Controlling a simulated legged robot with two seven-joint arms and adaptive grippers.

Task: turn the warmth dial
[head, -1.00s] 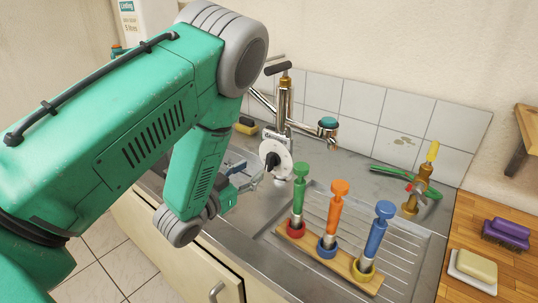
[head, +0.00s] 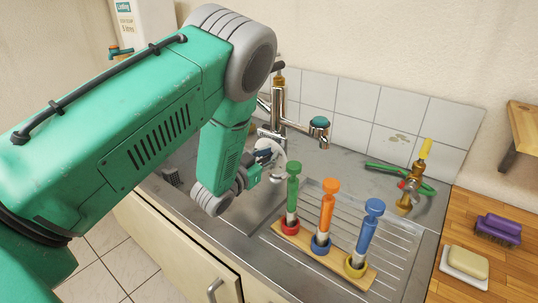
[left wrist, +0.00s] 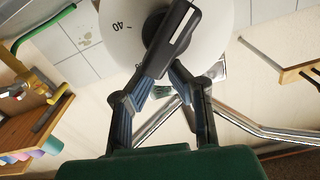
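The warmth dial is a white round disc (head: 279,168) with a dark knob, fixed low on the chrome tap over the sink. My left gripper (head: 266,154) is right at its face in the head view. In the left wrist view the disc (left wrist: 222,30) fills the top middle and shows the number 40 and the dark knob (left wrist: 153,27). The left fingers (left wrist: 172,68) converge on the knob and overlap it. I cannot tell whether they grip it. My right gripper is not in view.
A wooden rack (head: 311,259) of green, orange and blue-handled tools stands on the drainer, right of the dial. A brass tap with a green hose (head: 380,170) is further right. A soap dish (head: 466,267) and purple brush (head: 498,229) lie on the wooden counter.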

